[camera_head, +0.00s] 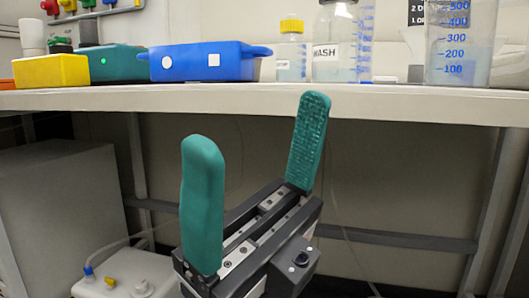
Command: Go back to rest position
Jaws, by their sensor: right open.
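My right gripper (256,170) stands in the middle of the head view, in front of the bench. Its two green fingers point up and are wide apart, with nothing between them. The tip of its right-hand finger overlaps the bench's front edge in the picture; whether it touches cannot be told. My left gripper is not in view.
The white bench (420,104) carries a blue box (205,62), a teal box (118,66), a yellow box (50,72), a yellow-capped bottle (291,58), a WASH bottle (335,45) and a beaker (462,40). Below stand a grey cabinet (60,200) and white container (125,275).

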